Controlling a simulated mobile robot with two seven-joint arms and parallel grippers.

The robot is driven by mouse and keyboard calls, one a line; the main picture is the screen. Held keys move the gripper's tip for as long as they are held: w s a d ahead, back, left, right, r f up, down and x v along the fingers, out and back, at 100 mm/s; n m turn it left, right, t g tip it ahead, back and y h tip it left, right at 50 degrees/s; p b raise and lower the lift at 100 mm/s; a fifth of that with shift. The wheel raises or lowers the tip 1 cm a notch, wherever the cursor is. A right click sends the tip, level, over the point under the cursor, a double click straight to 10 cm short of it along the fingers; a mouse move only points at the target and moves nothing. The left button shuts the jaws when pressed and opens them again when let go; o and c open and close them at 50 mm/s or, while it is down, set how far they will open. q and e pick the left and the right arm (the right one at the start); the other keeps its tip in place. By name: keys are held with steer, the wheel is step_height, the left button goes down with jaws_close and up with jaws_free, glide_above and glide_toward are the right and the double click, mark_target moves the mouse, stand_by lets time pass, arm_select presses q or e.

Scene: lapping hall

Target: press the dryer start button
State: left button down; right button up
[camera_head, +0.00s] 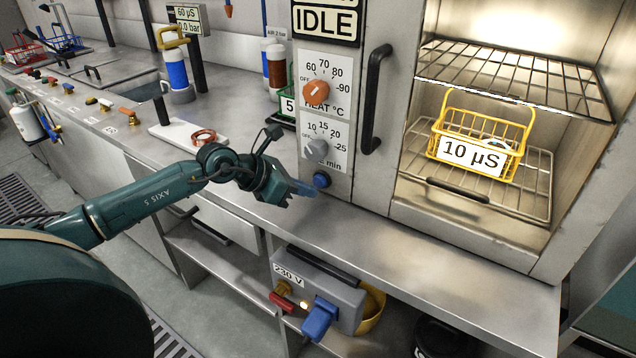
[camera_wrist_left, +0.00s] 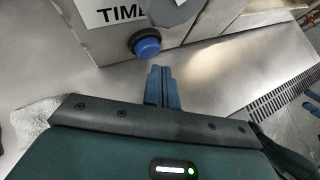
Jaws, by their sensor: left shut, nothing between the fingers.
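The dryer start button is a round blue knob (camera_head: 321,180) low on the dryer's front panel, below the time dial. It also shows in the left wrist view (camera_wrist_left: 146,44), near the panel's bottom edge. My left gripper (camera_head: 309,191) is shut and empty, its blue fingertips just left of and slightly below the button in the head view. In the left wrist view the closed fingertips (camera_wrist_left: 160,70) lie just below the button, with a small gap in the picture. Whether they touch it I cannot tell.
The dryer panel has an IDLE display (camera_head: 325,20), an orange heat dial (camera_head: 316,91) and a grey time dial (camera_head: 316,149). A black door handle (camera_head: 375,98) stands out to their right. A yellow basket (camera_head: 478,145) sits inside the open chamber. The counter front (camera_head: 400,247) is clear.

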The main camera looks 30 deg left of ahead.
arm_select(q)
steer(key=shift+w, duration=0.15)
steer(key=shift+w, duration=0.3)
steer(key=shift+w+d, duration=0.1)
steer(key=shift+w, duration=0.4)
stand_by(0.9)
steer(key=shift+s, duration=0.95)
steer(key=shift+s+a, duration=0.15)
steer(key=shift+s, duration=1.1)
steer(key=shift+s+a, duration=0.15)
steer(key=shift+s, duration=1.1)
